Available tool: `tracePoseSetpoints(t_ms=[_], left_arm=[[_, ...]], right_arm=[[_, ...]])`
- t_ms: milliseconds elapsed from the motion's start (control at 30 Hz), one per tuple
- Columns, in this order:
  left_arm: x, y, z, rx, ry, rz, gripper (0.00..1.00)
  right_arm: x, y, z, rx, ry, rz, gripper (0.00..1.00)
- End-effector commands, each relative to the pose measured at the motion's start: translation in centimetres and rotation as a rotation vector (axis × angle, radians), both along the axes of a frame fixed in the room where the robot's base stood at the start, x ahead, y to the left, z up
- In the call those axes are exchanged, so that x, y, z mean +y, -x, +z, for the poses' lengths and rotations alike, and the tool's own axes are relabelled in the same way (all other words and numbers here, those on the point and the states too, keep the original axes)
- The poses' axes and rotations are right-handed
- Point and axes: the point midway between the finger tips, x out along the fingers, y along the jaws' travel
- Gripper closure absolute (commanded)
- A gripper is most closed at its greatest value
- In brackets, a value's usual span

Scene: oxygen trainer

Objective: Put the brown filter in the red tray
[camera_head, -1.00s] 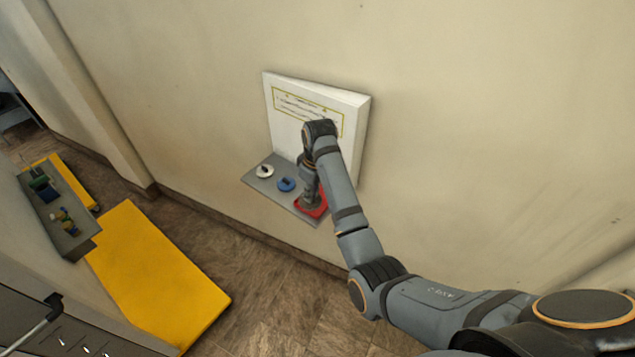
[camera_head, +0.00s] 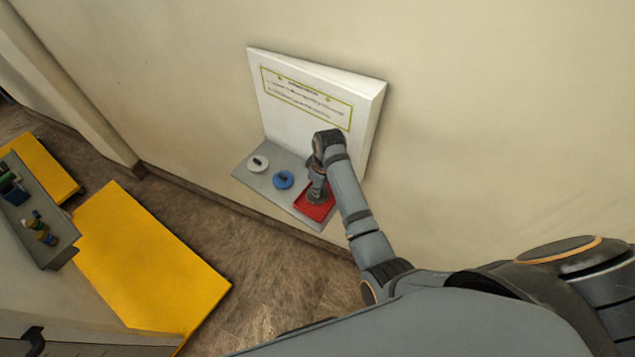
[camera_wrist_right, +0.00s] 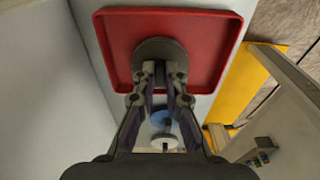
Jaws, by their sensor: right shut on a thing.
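The red tray (camera_head: 314,207) lies at the right end of the grey shelf, and fills the upper middle of the right wrist view (camera_wrist_right: 115,50). A dark grey-brown round disc, which looks like the brown filter (camera_wrist_right: 152,46), is at the tips of my right gripper (camera_wrist_right: 160,70). The gripper is shut on it. The disc shows over the tray's inside, near its lower wall; I cannot tell whether it touches the tray floor. In the head view my right gripper (camera_head: 318,185) points down over the tray and mostly hides the disc. My left gripper is out of view.
The grey shelf (camera_head: 270,184) holds a white disc (camera_head: 258,163) and a blue disc (camera_head: 283,179) left of the tray. A white board (camera_head: 320,85) stands behind the shelf against the wall. Yellow panels (camera_head: 150,265) and a grey ledge with small items (camera_head: 50,245) are at lower left.

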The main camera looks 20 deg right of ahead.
Motion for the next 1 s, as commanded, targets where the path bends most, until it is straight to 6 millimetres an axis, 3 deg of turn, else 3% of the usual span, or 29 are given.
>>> tracePoseSetpoints(t_ms=[100,133,167,300,433,533,633,833,1000], left_arm=[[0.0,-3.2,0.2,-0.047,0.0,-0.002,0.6],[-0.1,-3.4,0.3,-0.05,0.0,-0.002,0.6],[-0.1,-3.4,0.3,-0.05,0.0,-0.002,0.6],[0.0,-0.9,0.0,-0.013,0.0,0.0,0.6],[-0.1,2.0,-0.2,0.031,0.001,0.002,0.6],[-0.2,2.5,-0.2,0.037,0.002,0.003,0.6],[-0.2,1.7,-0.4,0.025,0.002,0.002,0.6],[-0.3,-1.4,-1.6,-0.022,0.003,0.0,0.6],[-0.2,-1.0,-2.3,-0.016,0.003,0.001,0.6]], right_arm=[[0.0,0.2,-0.3,0.006,0.0,0.0,1.0],[0.0,0.2,-0.4,0.007,0.001,0.0,0.87],[0.0,0.2,-0.4,0.007,0.001,0.0,0.83],[0.0,0.2,-0.3,0.006,0.0,0.0,0.67],[0.0,0.1,-0.3,0.006,0.001,0.0,0.67],[0.0,0.1,-0.2,0.006,0.001,0.0,0.67],[0.0,0.1,0.1,0.004,0.0,0.0,0.67],[-0.3,0.3,3.8,-0.003,0.0,-0.001,0.67],[-0.6,0.7,8.3,-0.001,-0.001,0.0,0.67]])
